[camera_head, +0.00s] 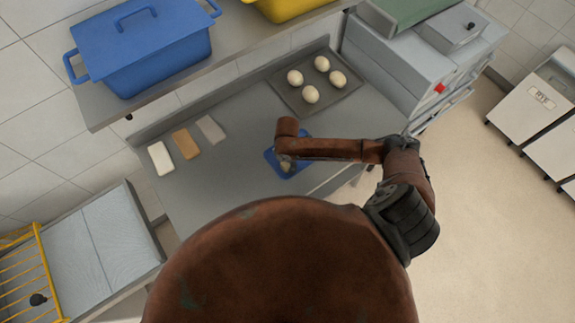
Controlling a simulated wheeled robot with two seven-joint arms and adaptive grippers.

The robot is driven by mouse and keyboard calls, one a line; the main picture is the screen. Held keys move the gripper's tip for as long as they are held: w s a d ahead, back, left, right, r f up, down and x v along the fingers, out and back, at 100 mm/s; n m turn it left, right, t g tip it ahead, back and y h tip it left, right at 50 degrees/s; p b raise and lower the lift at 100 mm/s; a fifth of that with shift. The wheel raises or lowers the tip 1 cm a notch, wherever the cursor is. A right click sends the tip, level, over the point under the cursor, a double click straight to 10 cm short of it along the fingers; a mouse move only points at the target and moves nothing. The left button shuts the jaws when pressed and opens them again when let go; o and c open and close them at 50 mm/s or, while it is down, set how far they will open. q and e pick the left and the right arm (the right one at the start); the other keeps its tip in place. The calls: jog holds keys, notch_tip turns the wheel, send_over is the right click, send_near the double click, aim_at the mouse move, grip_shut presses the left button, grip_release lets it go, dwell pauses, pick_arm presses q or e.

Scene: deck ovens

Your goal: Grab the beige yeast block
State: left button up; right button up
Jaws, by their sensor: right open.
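Three blocks lie in a slanting row on the grey worktop at the left: a whitish block (161,158), a tan-orange block (186,144) and a pale greyish-beige block (210,129). I cannot tell for sure which one is the beige yeast block. My right gripper (287,163) points down over a small blue tray (271,160), right of the blocks and apart from them. It is open. A small pale patch shows at its fingers, too small to make out. My left gripper is not in view.
A dark tray (330,102) with several dough balls sits at the back of the worktop (215,195). A blue lidded tub (145,45) stands on the shelf above. Grey machines (420,60) stand at the right. The worktop between blocks and blue tray is clear.

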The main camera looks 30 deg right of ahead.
jog(key=c, duration=0.9)
jog(key=shift+c, duration=0.2)
jog(key=shift+r, duration=0.2)
